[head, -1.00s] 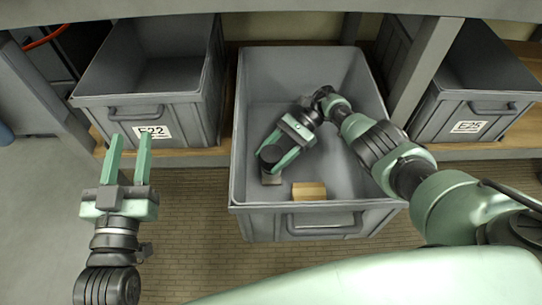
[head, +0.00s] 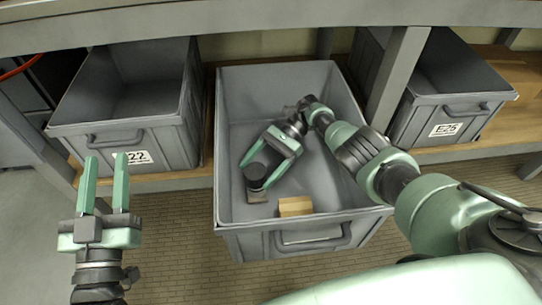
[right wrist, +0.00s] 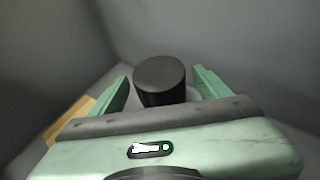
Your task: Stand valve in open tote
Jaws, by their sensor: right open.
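The valve (head: 255,172), with a dark round cap and a grey foot, stands in the pulled-out grey open tote (head: 286,231), towards its near left side. It looks upright, with its foot on the tote floor. My right gripper (head: 254,177) reaches down into the tote with its fingers open on either side of the valve. In the right wrist view, the dark cap (right wrist: 161,78) stands between the green fingers, with gaps at both sides; its lower part is hidden. My left gripper (head: 105,160) is open and empty, outside the tote at the left.
A wooden block (head: 295,206) lies in the tote, right of the valve. Tote E22 (head: 165,148) stands on the shelf at left and tote E25 (head: 419,122) at right. A grey shelf post (head: 399,80) rises close to my right arm. The tote's walls surround my right gripper.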

